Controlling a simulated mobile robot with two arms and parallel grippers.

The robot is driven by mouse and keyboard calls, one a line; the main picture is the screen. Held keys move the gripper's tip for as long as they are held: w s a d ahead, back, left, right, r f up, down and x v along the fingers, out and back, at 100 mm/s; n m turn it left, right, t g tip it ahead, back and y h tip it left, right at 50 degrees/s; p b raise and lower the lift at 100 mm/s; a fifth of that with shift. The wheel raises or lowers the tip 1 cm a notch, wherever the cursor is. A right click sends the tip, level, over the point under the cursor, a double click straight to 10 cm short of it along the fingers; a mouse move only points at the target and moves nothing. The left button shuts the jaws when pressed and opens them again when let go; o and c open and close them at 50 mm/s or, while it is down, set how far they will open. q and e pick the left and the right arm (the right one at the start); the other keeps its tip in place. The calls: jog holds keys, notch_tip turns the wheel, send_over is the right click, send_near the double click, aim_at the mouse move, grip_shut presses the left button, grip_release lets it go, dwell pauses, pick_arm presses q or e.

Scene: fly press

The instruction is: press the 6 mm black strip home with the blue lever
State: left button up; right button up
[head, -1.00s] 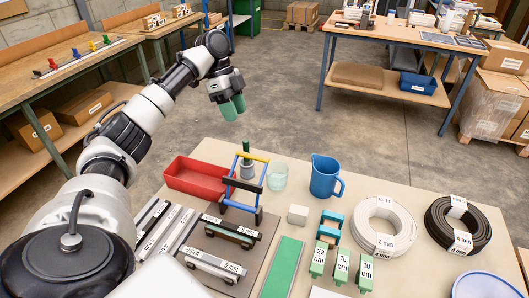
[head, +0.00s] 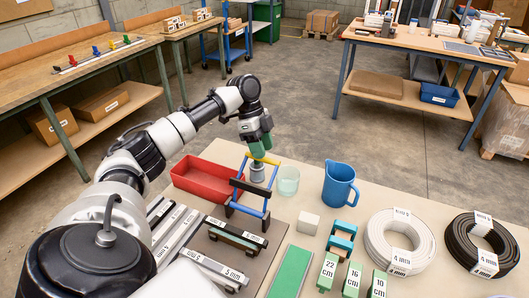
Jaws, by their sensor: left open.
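A small frame (head: 266,203) with blue uprights, a yellow top bar (head: 264,160) and a dark crossbar stands on the brown board. The uprights are its blue lever-like parts; I cannot make out a separate blue lever. A black strip (head: 237,229) with a white label lies left of and in front of the frame; its thickness mark is too small to read surely. My left gripper (head: 261,150) has green fingertips and hangs just above the yellow bar; I cannot tell whether it touches. It is open and hides what is behind it. My right gripper is not in view.
A red tray (head: 205,190), a clear cup (head: 288,181) and a blue jug (head: 339,186) stand around the frame. A grey strip marked 5 mm (head: 212,268) lies in front. A white block (head: 308,223), green blocks and white and black coils are at the right.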

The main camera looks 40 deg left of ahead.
pick_arm(q)
jog(key=shift+x, duration=1.1)
grip_shut()
